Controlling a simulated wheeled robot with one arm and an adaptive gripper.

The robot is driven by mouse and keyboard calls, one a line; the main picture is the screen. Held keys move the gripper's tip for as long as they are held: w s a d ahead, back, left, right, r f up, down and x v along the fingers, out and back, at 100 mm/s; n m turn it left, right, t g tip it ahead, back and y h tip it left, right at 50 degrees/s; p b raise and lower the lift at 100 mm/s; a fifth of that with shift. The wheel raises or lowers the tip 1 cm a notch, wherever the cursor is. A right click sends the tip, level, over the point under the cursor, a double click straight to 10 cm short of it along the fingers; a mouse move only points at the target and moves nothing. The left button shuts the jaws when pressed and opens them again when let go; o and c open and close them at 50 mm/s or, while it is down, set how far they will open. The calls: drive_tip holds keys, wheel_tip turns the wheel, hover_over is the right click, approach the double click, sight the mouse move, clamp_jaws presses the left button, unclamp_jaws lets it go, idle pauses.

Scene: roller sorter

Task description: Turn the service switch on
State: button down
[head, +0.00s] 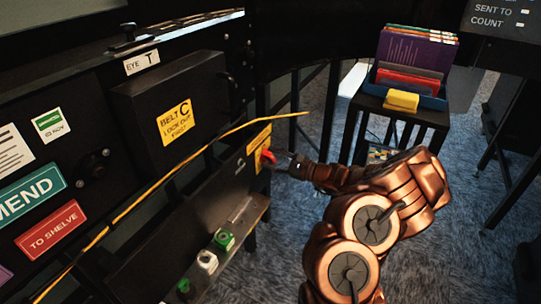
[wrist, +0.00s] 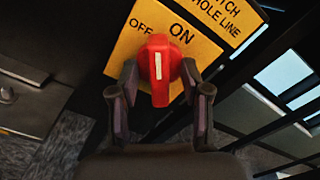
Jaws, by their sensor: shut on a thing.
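The service switch is a red rotary knob (wrist: 159,90) with a white mark, on a yellow plate (wrist: 120,55) lettered OFF and ON. In the wrist view the mark points straight up, between the two words. My gripper (wrist: 159,82) is shut on the knob, one finger on each side.
A yellow cord (head: 185,163) runs across the panel front, above the knob. A ledge with green and white buttons (head: 224,238) lies lower left. A small stand holds a blue tray (head: 372,86) of folders behind my arm. Carpet is open at right.

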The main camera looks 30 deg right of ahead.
drive_tip(key=shift+w+a+r+m+p, duration=0.1)
drive_tip(key=shift+r+m+p, duration=0.1)
drive_tip(key=shift+m+p, duration=0.6)
drive_tip(key=shift+w+a+r+m+p, duration=0.1)
drive_tip(key=shift+a+r+m+p, duration=0.1)
drive_tip(key=shift+m+p, duration=0.55)
drive_tip(key=shift+a+r+m+p, duration=0.15)
drive_tip(key=shift+m+p, duration=0.3)
drive_tip(key=shift+p, duration=0.65)
drive_tip(key=shift+d+r+m+p, duration=0.1)
drive_tip(key=shift+m+p, duration=1.05)
drive_tip(key=shift+m, duration=0.05)
drive_tip(key=shift+m+p, duration=0.65)
drive_tip(key=shift+m, duration=0.35)
drive_tip(key=c, duration=1)
unclamp_jaws()
drive_tip(key=shift+w+f, duration=0.1)
drive_tip(key=shift+f, duration=0.1)
drive_tip(key=shift+c, duration=0.2)
drive_tip(key=shift+w, duration=0.1)
drive_tip(key=shift+f, duration=0.15)
drive_tip(key=shift+s+f, duration=0.25)
